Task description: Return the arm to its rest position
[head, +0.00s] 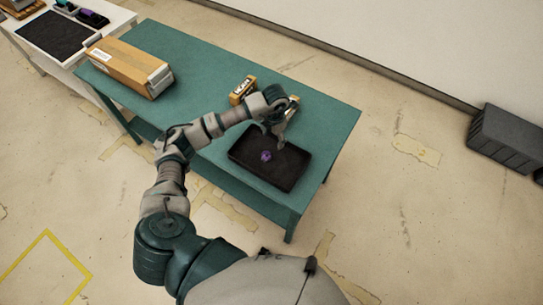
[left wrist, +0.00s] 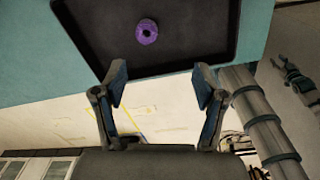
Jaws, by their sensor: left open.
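My left arm comes in from the lower left in the head view and reaches over the green table (head: 205,80). My left gripper (head: 277,130) is at the back edge of a black tray (head: 248,163). In the left wrist view the left gripper (left wrist: 160,85) has its two fingers wide apart with nothing between them. A small purple ring-like object (head: 266,156) lies in the tray; it also shows in the left wrist view (left wrist: 147,32), beyond the fingertips and apart from them.
A cardboard box (head: 125,65) lies on the table's left part. A small orange-and-black item (head: 242,90) stands behind the gripper. A white table (head: 28,58) with a dark mat (head: 55,36) is at the upper left. A dark grey crate (head: 503,140) stands on the floor at right.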

